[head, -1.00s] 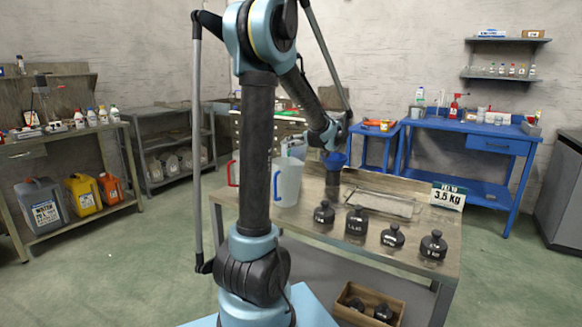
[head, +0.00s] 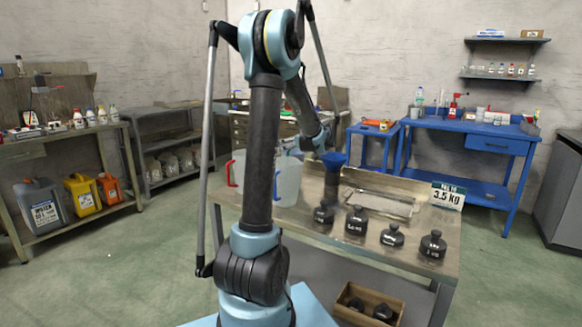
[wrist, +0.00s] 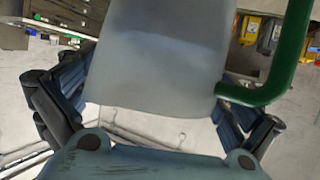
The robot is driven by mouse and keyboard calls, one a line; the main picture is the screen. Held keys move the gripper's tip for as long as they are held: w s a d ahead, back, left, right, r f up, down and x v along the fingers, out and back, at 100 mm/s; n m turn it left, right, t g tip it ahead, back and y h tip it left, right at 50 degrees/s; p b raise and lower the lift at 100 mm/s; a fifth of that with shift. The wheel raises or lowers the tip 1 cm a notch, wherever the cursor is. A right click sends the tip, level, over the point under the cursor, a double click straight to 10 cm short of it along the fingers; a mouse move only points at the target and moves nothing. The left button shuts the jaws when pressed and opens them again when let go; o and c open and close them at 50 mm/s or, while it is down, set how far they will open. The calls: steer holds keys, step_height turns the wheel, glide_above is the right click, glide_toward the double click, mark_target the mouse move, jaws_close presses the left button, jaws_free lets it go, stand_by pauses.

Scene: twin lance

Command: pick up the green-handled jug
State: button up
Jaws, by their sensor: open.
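The green-handled jug (wrist: 160,60) fills the upper middle of the wrist view, frosted and close. Its green handle (wrist: 292,55) is on the right side there. My gripper (wrist: 152,100) is open, with a dark finger at each side of the jug; I cannot tell whether they touch it. In the head view my arm hides the gripper, and no green handle shows. A red-handled jug (head: 236,170) and a second frosted jug (head: 288,182) stand on the table's left part, partly behind my arm.
A wooden box (head: 368,303) sits below. A blue bench (head: 470,127) stands behind.

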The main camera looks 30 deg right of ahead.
steer(key=c, duration=1.9)
steer(key=shift+r, duration=0.15)
